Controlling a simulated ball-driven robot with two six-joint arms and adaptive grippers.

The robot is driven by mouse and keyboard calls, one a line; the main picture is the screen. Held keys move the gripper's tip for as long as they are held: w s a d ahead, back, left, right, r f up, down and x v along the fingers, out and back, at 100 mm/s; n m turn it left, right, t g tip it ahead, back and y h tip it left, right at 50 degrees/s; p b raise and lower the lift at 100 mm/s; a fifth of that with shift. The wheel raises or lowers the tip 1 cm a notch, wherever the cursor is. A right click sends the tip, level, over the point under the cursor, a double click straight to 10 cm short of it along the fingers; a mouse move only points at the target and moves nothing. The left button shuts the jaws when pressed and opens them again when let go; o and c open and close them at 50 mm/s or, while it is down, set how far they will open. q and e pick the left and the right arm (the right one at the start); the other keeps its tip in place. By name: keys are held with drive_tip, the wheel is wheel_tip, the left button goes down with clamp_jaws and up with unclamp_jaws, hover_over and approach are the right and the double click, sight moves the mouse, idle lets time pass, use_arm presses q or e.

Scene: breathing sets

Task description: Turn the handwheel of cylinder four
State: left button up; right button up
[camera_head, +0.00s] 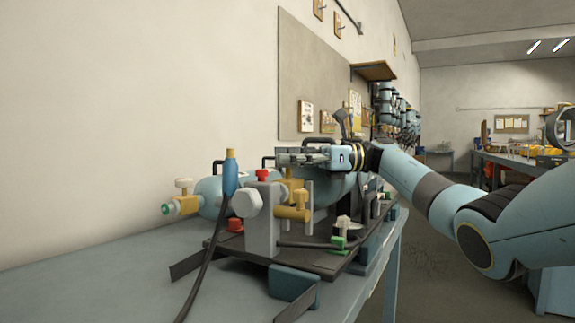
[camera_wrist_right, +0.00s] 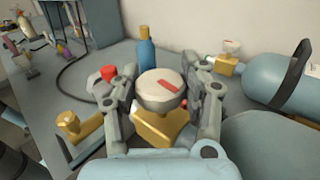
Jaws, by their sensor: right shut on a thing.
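A pale round handwheel (camera_wrist_right: 160,90) with a red mark sits on a brass valve (camera_wrist_right: 150,128) in the right wrist view. My right gripper (camera_wrist_right: 165,80) is shut on this handwheel, one finger on each side. In the head view my right gripper (camera_head: 300,157) is above the cylinder set, and the handwheel in it is hard to make out. A second blue cylinder (camera_wrist_right: 275,78) has its own brass valve and pale handwheel (camera_wrist_right: 231,46); that valve also shows in the head view (camera_head: 184,205). I cannot read any cylinder number. My left gripper is not in view.
The blue bench (camera_head: 110,280) is bare at left. A wall is behind.

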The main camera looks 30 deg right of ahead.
drive_tip(key=o, duration=1.2)
drive_tip(key=shift+r, duration=0.1)
wheel_tip(320, 180, up, 10)
drive_tip(key=shift+f, duration=0.15)
